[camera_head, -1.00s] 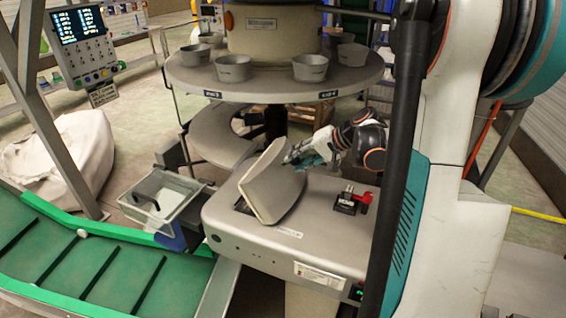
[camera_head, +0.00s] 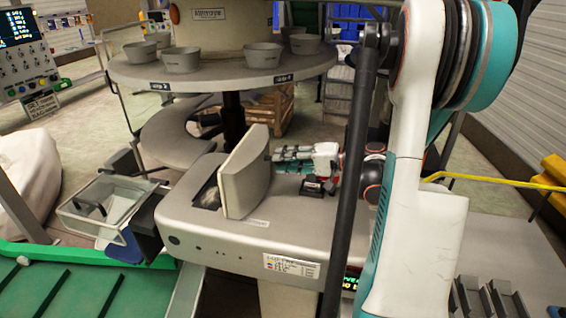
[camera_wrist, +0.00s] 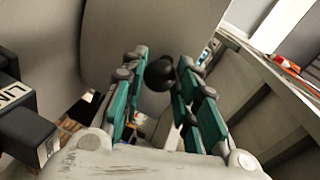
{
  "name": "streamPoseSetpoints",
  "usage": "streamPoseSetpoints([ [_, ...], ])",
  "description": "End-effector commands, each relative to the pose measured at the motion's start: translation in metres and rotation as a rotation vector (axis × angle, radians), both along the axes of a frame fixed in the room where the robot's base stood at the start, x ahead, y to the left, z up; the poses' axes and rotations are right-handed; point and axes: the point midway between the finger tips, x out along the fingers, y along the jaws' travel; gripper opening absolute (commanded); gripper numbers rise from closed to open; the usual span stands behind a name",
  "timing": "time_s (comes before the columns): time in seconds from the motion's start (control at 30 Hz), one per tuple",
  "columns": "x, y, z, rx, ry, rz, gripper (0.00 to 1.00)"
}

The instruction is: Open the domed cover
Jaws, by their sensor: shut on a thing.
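The domed cover (camera_head: 245,175) is a beige curved lid on the grey machine housing (camera_head: 190,222). It stands nearly upright, with a dark opening (camera_head: 207,194) showing to its left. My gripper (camera_head: 274,154) is on the cover's right side, fingers pointing left at it. In the wrist view, the cover (camera_wrist: 155,35) fills the upper middle. A round black knob (camera_wrist: 160,72) sits between the teal fingers of my gripper (camera_wrist: 162,68), which are shut on it. The knob is hidden in the head view.
A black switch block (camera_head: 318,186) with a red part sits on the housing right of the cover. A clear bin (camera_head: 105,205) is at the left. A round table (camera_head: 215,75) with several grey cups stands behind and above. A green conveyor (camera_head: 60,290) lies front left.

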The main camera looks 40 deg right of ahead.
Motion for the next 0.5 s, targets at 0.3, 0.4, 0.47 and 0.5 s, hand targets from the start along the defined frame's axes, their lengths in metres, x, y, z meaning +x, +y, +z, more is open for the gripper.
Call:
streamPoseSetpoints([
  [0.3, -0.0005, 0.0012, -0.0008, 0.003, -0.002, 0.003, 0.00],
  [0.4, -0.0005, 0.0013, -0.0009, 0.003, -0.002, 0.003, 0.30],
  [0.47, -0.0005, 0.0012, -0.0008, 0.003, -0.002, 0.003, 0.44],
  [0.5, -0.0005, 0.0011, -0.0008, 0.003, -0.002, 0.003, 0.49],
])
